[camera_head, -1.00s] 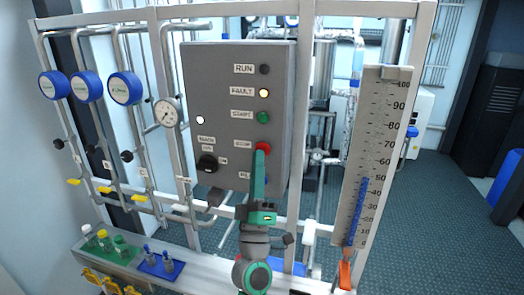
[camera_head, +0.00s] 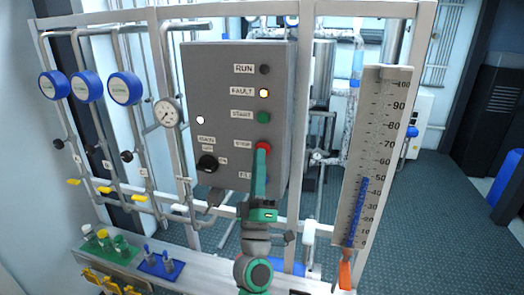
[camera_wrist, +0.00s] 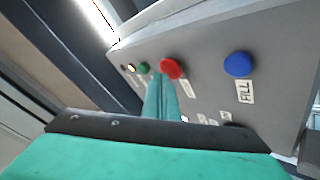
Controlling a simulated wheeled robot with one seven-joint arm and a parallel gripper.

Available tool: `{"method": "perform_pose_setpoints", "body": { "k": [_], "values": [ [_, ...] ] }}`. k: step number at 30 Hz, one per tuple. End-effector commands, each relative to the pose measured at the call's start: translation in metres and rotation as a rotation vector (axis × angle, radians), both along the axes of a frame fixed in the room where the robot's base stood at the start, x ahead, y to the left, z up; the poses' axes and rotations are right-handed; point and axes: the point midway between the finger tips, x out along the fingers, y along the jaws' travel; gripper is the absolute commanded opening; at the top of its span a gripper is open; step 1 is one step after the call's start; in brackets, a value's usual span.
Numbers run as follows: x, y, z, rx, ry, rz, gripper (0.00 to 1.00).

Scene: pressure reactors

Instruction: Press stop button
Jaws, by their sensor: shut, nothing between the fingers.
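The red stop button (camera_head: 264,146) is on the front of a grey control box, beside a STOP label. It also shows in the wrist view (camera_wrist: 173,68), just right of my fingertips. My green gripper (camera_head: 260,152) points up at the box, its shut, empty fingers overlapping the lower part of the button. In the wrist view the fingertips (camera_wrist: 159,78) end close beside the button's left edge. I cannot tell whether they touch it.
The control box (camera_head: 215,75) has a green start button (camera_head: 263,117), a lit fault lamp (camera_head: 264,93) and a black knob (camera_head: 207,163). A blue fill button (camera_wrist: 238,64) is near the stop button. A level gauge (camera_head: 372,150) stands to the right.

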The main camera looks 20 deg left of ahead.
Motion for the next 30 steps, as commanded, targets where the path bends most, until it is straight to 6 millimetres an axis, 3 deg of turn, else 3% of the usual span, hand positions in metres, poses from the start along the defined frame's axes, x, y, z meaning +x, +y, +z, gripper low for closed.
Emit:
{"method": "perform_pose_setpoints", "body": {
  "k": [30],
  "values": [
    [0.0074, 0.0002, 0.0006, 0.0, -0.001, 0.0, 0.0]
  ]
}}
